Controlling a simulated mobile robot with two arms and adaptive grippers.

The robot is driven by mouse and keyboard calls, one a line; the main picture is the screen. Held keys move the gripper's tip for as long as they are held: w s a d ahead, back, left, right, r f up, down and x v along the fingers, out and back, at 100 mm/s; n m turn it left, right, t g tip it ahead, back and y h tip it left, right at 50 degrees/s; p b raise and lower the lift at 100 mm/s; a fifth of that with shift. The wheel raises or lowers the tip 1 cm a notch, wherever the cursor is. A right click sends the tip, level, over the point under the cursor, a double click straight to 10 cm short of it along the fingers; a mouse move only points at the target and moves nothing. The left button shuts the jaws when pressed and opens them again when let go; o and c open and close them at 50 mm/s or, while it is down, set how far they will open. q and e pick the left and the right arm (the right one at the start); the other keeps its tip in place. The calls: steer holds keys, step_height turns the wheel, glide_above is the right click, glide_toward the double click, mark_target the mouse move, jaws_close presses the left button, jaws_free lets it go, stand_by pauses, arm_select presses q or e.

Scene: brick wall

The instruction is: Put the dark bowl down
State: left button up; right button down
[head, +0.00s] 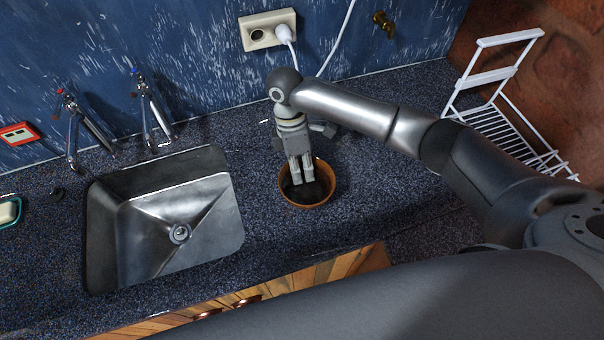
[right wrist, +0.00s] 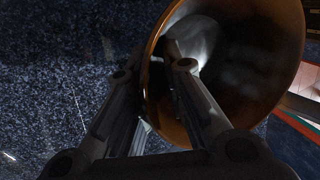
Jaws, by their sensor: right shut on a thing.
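The dark bowl (head: 325,190) has an orange-brown rim and a dark inside. In the head view it is at the counter right of the sink. My right gripper (head: 302,180) points down at it and is shut on its wall. In the right wrist view, the bowl (right wrist: 250,65) fills the upper right, with one fingertip of the gripper (right wrist: 158,66) inside the rim and the other outside. I cannot tell whether the bowl's base touches the counter; the base is hidden. My left gripper is not in view.
The speckled dark counter (head: 385,190) is free around the bowl. A metal sink (head: 200,225) with two taps is to the left. A white wire rack (head: 515,130) stands at the right. A socket (head: 262,33) with a plugged cord is on the wall behind.

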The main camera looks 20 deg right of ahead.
steer(key=shift+w+f, duration=0.1)
steer(key=shift+f, duration=1.45)
steer(key=shift+f, duration=0.1)
steer(key=c, duration=1.5)
jaws_free()
steer(key=b+v, duration=0.2)
steer(key=v, duration=1)
